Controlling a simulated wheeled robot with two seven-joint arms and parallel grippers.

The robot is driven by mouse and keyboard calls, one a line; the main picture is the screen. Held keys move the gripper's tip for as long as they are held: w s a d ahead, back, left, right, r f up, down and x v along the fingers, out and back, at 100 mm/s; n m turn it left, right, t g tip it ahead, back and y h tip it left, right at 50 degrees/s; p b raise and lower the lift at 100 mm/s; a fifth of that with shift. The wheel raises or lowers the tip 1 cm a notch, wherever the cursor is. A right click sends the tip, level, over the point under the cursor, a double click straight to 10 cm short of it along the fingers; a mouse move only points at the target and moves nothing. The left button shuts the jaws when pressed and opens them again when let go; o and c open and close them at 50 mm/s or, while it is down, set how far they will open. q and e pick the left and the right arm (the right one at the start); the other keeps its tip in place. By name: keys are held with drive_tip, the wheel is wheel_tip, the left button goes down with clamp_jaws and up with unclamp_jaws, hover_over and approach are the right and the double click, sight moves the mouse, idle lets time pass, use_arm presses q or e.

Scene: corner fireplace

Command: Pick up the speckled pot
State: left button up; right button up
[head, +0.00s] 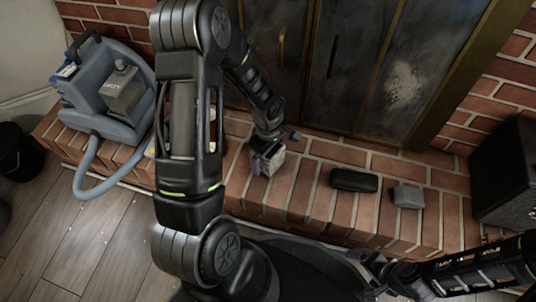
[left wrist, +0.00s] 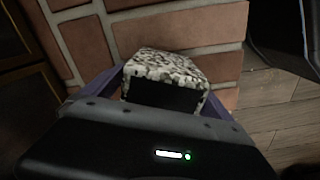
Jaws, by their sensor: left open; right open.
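The speckled pot (head: 272,164) is a small, blocky black-and-white piece standing on the brick hearth. In the left wrist view, its speckled faces (left wrist: 168,66) and a dark side show close up. My left gripper (head: 264,160) is open at the pot, its purple fingers (left wrist: 158,92) on either side of it. Whether the fingers touch the pot cannot be told. The black gripper body hides the pot's near lower part. My right gripper (head: 368,264) is open and empty at the lower right, away from the pot.
On the hearth (head: 317,190) lie a black case (head: 354,180) and a grey block (head: 408,196), right of the pot. A blue-grey machine with a hose (head: 110,95) stands at left. A black speaker-like box (head: 508,175) stands at right. Fireplace doors (head: 345,65) rise behind.

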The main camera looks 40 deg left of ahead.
use_arm(q)
drive_tip(key=shift+c, duration=0.6)
drive_tip(key=c, duration=1.7)
wheel_tip(320, 180, up, 10)
drive_tip(key=p, duration=0.4)
